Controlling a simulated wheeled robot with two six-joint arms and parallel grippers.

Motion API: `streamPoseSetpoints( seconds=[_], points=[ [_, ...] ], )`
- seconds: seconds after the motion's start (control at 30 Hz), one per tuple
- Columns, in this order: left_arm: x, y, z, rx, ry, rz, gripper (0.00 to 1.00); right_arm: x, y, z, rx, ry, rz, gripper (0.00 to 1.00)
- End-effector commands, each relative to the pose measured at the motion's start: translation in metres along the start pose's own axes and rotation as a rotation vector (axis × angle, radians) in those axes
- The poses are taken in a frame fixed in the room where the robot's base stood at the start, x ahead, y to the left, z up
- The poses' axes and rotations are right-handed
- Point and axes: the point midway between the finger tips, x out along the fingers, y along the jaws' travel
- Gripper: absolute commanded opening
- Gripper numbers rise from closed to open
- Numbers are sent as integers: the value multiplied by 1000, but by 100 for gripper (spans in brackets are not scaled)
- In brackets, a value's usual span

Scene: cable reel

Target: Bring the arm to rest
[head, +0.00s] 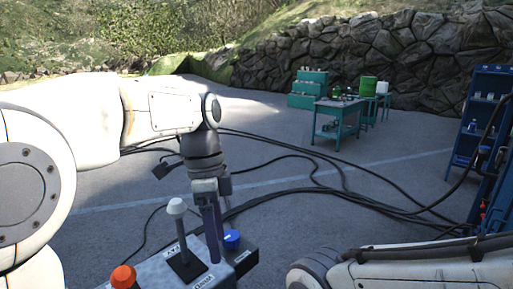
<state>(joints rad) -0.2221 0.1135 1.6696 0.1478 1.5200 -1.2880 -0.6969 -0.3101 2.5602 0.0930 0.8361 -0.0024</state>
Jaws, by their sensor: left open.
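My left arm comes in from the left and bends down at the wrist. My left gripper (213,250) points downward over a grey control box (160,273), its dark fingers open and seen nearly edge-on. It is between a white-knobbed lever (177,207) on its left and a blue knob (232,239) on its right. I cannot tell whether the fingers touch the box. Nothing shows held in them. An orange-red knob (123,277) is at the near left of the box. Part of my right arm lies at the bottom right; its gripper is out of view.
Black cables (345,190) run across the paved ground behind the box. A blue rack (468,130) stands at the right. A green workbench (337,122) and green drawers (308,88) stand farther back, before a stone wall (370,55). Open pavement lies between.

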Motion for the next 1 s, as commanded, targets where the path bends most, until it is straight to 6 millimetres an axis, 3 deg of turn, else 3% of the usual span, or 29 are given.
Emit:
streamPoseSetpoints(
  seconds=[0.03, 0.2, 0.3, 0.43, 0.6, 1.0],
  points=[
    [29, 16, -8, -76, -9, -17, 80, 12, 1, 1, 1, 0, 0, 0],
    [105, 65, -18, -383, -6, -92, 80, 31, 2, 2, 2, 0, 0, 0],
    [147, 92, -15, -546, 14, -129, 80, 40, 3, 2, 3, 0, 0, 0],
    [188, 119, -5, -711, 46, -161, 80, 48, 4, 2, 3, 0, 0, 0],
    [213, 135, 1, -823, 74, -178, 80, 52, 4, 3, 4, 0, 0, 0],
    [216, 137, 0, -844, 77, -180, 80, 52, 4, 3, 4, 0, 0, 0]
  ],
)
